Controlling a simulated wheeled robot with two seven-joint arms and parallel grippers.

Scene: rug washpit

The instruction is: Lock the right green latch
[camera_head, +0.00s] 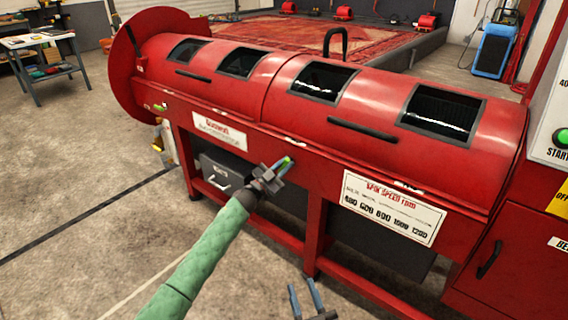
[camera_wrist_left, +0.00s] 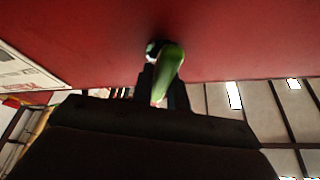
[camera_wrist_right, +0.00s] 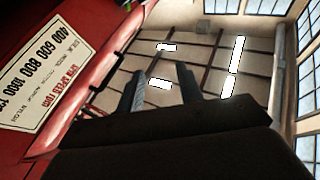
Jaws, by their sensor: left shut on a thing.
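The right green latch (camera_head: 287,161) is a small green handle on the front of the red machine. My left gripper (camera_head: 274,171) is at it, with its fingers shut on the handle. In the left wrist view the latch (camera_wrist_left: 169,64) sits between the dark fingers (camera_wrist_left: 163,92) and joins the red panel at a pale pivot. A second green latch (camera_head: 160,107) is at the machine's far left end. My right gripper (camera_head: 306,298) is low in front of the machine, open and empty; its spread fingers also show in the right wrist view (camera_wrist_right: 160,85).
The red machine (camera_head: 215,97) has two closed lids with dark windows. A white spin speed label (camera_head: 392,208) lies right of the held latch. A grey box (camera_head: 222,175) sits under the machine. A control cabinet (camera_head: 524,255) stands at the right.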

